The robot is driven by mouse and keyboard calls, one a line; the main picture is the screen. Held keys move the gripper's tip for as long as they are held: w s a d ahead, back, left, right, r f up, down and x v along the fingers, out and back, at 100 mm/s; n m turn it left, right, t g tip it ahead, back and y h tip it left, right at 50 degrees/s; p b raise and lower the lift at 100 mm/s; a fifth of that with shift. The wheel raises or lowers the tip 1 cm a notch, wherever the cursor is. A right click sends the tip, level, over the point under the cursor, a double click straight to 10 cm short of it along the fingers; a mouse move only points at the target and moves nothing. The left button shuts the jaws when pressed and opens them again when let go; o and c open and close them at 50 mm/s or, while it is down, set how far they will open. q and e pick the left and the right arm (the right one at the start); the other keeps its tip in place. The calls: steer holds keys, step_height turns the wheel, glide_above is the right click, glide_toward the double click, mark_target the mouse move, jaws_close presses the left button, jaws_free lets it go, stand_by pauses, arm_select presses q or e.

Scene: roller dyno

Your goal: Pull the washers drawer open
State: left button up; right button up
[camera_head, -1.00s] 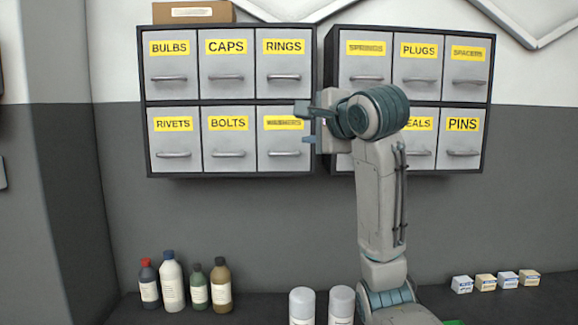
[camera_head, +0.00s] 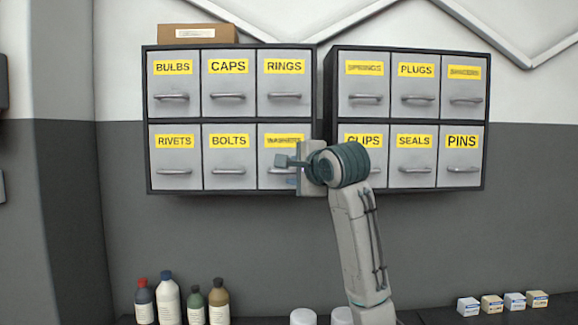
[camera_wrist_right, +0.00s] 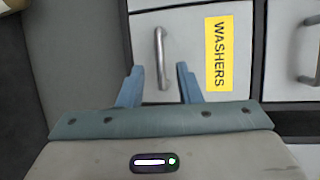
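The washers drawer (camera_head: 267,156) is at the bottom right of the left cabinet and looks shut; its label is blurred in the head view. In the right wrist view the drawer (camera_wrist_right: 187,30) shows its yellow WASHERS label (camera_wrist_right: 219,54) and a grey bar handle (camera_wrist_right: 159,50). My right gripper (camera_head: 284,171) is in front of this drawer and partly hides its handle in the head view. In the wrist view the right gripper (camera_wrist_right: 158,68) is open, one finger on each side of the handle's near end, without visible contact. My left gripper is not in view.
The right cabinet (camera_head: 330,120) stands beside the left one, with a narrow gap between. A cardboard box (camera_head: 197,33) sits on the left cabinet. Several bottles (camera_head: 168,300) and small boxes (camera_head: 492,304) stand below. The wall under the cabinets is clear.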

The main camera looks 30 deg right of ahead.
steer(key=shift+p+x, duration=0.35)
steer(key=shift+x, duration=1.1)
steer(key=shift+c, duration=0.4)
jaws_close()
